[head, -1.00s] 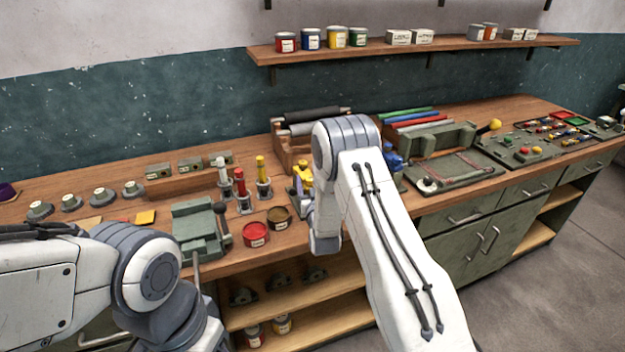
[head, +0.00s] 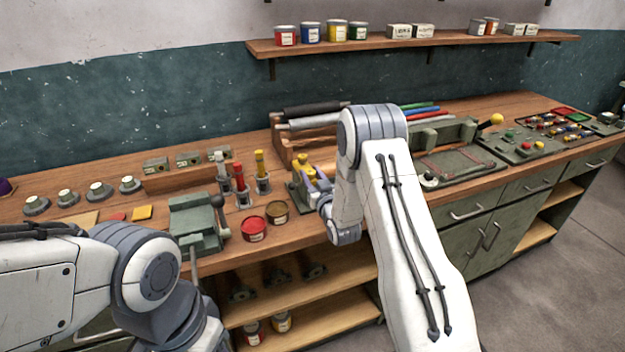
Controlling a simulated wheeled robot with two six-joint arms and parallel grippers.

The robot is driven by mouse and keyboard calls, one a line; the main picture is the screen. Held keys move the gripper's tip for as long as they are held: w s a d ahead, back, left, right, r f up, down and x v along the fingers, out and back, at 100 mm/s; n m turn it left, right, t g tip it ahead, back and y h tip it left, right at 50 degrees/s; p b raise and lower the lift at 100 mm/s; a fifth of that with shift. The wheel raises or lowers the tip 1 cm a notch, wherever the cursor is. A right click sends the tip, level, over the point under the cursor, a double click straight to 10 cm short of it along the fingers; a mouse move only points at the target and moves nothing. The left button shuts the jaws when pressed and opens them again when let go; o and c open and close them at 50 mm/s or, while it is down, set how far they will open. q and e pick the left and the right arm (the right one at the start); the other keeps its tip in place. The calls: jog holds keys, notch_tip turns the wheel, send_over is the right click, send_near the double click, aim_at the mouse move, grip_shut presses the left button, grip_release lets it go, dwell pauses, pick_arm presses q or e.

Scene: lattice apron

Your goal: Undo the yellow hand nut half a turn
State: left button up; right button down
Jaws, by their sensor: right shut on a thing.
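The yellow hand nut (head: 308,171) sits on a small grey-green fixture (head: 295,190) near the bench's front edge, right of the paint tins. My right gripper (head: 314,181) reaches it from the right and is shut on it. The fingers and wrist cover part of the nut, so its exact angle is hard to read. My left arm shows at the lower left, but its gripper is out of view.
A red tin (head: 253,229) and a brown tin (head: 277,213) stand just left of the fixture. A green vise (head: 195,222) is further left. A wooden rack (head: 285,150) stands behind.

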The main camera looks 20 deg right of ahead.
jog(key=n+y+b, duration=0.1)
jog(key=y, duration=0.1)
jog(key=n+y+b, duration=0.1)
jog(key=y, duration=0.1)
jog(key=shift+d+f+n, duration=0.2)
jog(key=shift+d+n, duration=0.2)
jog(key=n+g+y+b, duration=0.1)
jog(key=y, duration=0.1)
jog(key=n+g+y+b, duration=0.1)
jog(key=y, duration=0.1)
jog(key=shift+w+d+n, duration=0.15)
jog(key=shift+n, duration=0.15)
jog(key=n+g+y+b, duration=0.1)
jog(key=n+g+y, duration=0.1)
jog(key=y, duration=0.1)
jog(key=n+g+y+b, duration=0.2)
jog(key=n+g+y, duration=0.1)
jog(key=shift+w+d, duration=0.2)
jog(key=shift+w+r+n+g+y+b, duration=0.1)
jog(key=shift+n+g+y+b, duration=0.6)
jog(key=shift+n+g+y, duration=0.55)
jog(key=shift+r+g, duration=0.1)
jog(key=shift+g, duration=0.45)
jog(key=shift+r+n+g+b, duration=0.15)
jog(key=shift+n+g+b, duration=0.15)
jog(key=shift+n, duration=0.05)
jog(key=shift+c, duration=2.2)
grip_release()
